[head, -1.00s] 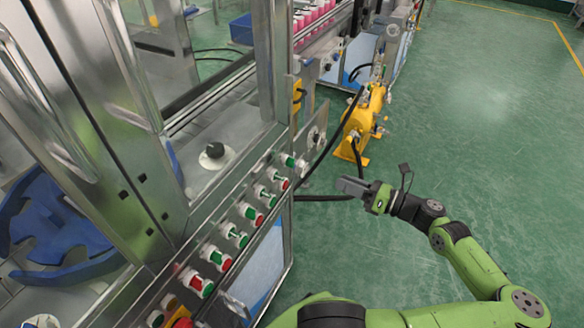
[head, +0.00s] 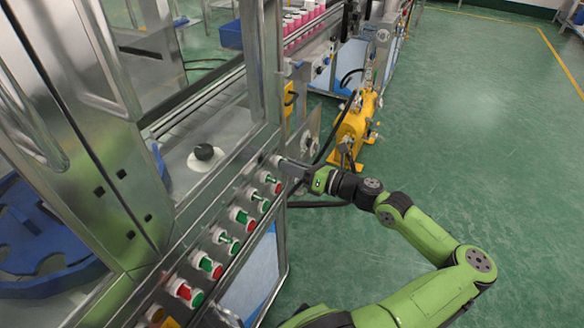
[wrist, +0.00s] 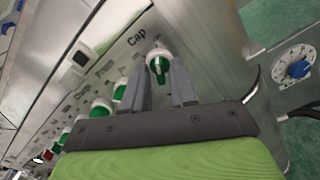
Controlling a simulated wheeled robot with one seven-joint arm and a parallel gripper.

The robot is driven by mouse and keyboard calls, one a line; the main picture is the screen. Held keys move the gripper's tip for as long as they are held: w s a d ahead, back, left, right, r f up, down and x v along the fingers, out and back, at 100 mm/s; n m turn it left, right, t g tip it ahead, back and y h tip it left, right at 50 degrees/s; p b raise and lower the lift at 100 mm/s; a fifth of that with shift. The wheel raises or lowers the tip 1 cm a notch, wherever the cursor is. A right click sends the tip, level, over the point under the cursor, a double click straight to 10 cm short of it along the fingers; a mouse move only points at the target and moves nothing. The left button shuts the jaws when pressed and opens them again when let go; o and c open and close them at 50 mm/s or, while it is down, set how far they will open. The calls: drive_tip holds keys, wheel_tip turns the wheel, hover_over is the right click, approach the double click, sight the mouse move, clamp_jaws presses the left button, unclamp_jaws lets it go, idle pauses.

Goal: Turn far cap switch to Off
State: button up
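The far cap switch is a green knob in a white ring at the far end of the sloping panel, beside the "Cap" lettering in the wrist view (wrist: 158,62). In the head view only its pale ring (head: 276,160) shows clearly, next to my fingers. Its grip bar looks roughly upright in the wrist picture. My gripper (wrist: 162,74) is open, with one finger on each side of the knob's lower part. It also shows at the panel's far end in the head view (head: 291,167). I cannot tell whether the fingers touch the knob.
A row of several red and green buttons and switches (head: 243,217) runs along the panel towards me. A blue dial (wrist: 299,69) is at the right in the wrist view. A yellow pump (head: 352,130) stands on the floor beyond.

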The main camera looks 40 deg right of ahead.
clamp_jaws()
drive_tip(key=shift+r+n+p, duration=0.1)
drive_tip(key=shift+n+p, duration=0.2)
drive_tip(key=shift+p, duration=0.25)
drive_tip(key=shift+n+p, duration=3.15)
drive_tip(key=shift+n, duration=2.45)
